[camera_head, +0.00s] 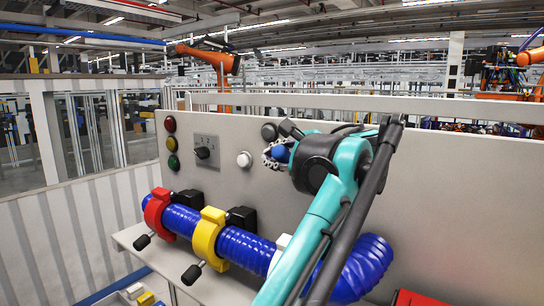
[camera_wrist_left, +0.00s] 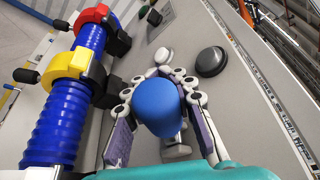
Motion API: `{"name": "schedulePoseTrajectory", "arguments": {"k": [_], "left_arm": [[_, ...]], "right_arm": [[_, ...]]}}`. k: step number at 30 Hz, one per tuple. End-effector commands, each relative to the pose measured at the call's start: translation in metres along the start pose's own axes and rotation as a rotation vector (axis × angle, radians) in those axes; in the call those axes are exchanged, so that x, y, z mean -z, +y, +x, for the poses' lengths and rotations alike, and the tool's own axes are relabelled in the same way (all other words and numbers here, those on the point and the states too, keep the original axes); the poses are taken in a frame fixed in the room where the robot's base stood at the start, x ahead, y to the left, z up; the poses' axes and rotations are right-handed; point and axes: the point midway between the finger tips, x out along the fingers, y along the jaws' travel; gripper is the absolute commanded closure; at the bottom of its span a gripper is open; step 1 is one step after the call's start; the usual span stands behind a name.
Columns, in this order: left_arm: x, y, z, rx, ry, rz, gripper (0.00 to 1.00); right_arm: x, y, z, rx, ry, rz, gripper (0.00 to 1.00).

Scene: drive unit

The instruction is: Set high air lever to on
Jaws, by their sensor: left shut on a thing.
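A blue round knob (camera_head: 279,153) stands out from the grey panel (camera_head: 450,190), right of the white button. In the left wrist view the same blue knob (camera_wrist_left: 160,106) fills the space between my fingers, with a metallic piece (camera_wrist_left: 177,150) just below it. My left gripper (camera_head: 273,157) is shut on this knob, its linked fingers on both sides of it. I take the knob to be the lever's handle; no label is readable and its mount is hidden behind the gripper. My right gripper is not in view.
The panel also carries a black rotary switch (camera_head: 204,152), a white button (camera_head: 244,159), a dark round button (camera_head: 269,132) and a column of lights (camera_head: 171,143). Below runs a thick blue hose (camera_head: 245,249) with red (camera_head: 155,211) and yellow (camera_head: 207,235) clamps whose black handles stick out.

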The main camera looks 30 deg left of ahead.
Motion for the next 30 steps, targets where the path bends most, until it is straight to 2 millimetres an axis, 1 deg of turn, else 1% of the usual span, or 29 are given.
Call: {"name": "schedulePoseTrajectory", "arguments": {"k": [5,11,20,30], "left_arm": [[0.001,0.005,0.001,0.016,0.000,-0.042,1.00],[0.003,0.016,0.001,0.062,0.001,-0.150,1.00],[0.009,0.037,0.004,0.167,0.001,-0.401,1.00],[0.022,0.056,0.009,0.290,0.001,-0.699,1.00]], "right_arm": [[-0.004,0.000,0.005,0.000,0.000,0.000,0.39],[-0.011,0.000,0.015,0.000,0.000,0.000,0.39],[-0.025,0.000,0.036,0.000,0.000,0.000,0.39],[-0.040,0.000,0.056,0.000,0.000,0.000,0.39]]}}
